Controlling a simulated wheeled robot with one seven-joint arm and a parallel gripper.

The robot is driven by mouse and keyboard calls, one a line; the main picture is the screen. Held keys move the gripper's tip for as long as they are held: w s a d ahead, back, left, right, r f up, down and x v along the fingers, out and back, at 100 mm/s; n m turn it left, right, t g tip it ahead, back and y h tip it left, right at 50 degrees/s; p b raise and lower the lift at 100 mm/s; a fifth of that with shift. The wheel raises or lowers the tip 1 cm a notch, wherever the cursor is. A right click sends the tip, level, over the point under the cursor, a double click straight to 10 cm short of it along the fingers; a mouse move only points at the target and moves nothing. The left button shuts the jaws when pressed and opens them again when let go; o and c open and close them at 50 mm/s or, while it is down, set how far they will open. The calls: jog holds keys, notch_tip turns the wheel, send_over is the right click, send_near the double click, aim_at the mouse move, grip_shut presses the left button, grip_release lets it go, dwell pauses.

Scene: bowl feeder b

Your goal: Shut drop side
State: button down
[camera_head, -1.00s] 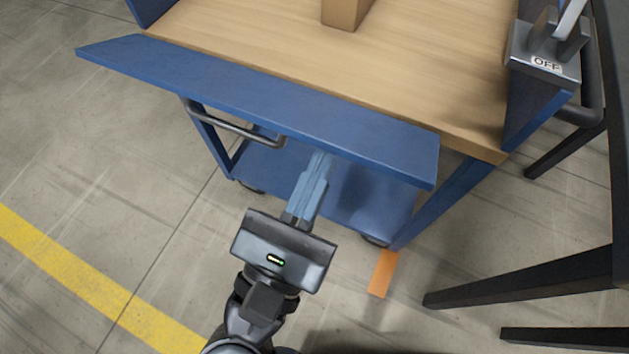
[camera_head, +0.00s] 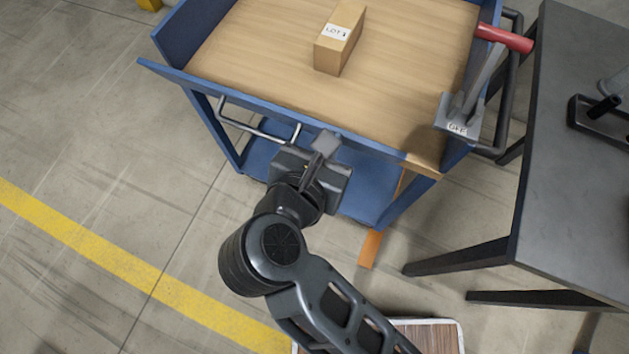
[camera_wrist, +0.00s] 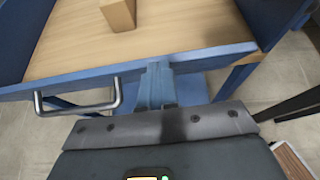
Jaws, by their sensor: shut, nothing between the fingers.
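The drop side is the blue panel (camera_head: 235,98) along the near edge of the cart's wooden deck (camera_head: 235,55). It shows as a narrow blue strip, its left end jutting past the side wall; its exact tilt is unclear. In the wrist view the panel (camera_wrist: 215,56) crosses the picture behind the fingers. My gripper (camera_head: 327,143) is at the panel's middle-right, fingers shut and empty. In the wrist view the fingertips (camera_wrist: 157,68) overlap the panel's edge; contact is not certain. Part of the panel is hidden behind my gripper.
A cardboard box (camera_head: 338,42) stands on the deck. A grey lever unit marked OFF (camera_head: 460,115), with a red grip (camera_head: 505,38), is at the right. A metal handle (camera_head: 255,128) sticks out below the panel. A dark table (camera_head: 575,190) stands right; left floor is clear.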

jog(key=shift+g, duration=0.4)
jog(key=shift+w+d+r+p, duration=0.25)
jog(key=shift+w+p, duration=0.4)
jog(key=shift+p, duration=0.15)
jog(key=shift+w+d+r+p, duration=0.3)
jog(key=shift+w+p, duration=0.35)
jog(key=shift+p, duration=0.2)
jog(key=shift+w+d+r+p, duration=0.2)
jog(key=shift+w+r+p, duration=0.05)
jog(key=shift+w+p, duration=0.5)
jog(key=shift+s, duration=0.15)
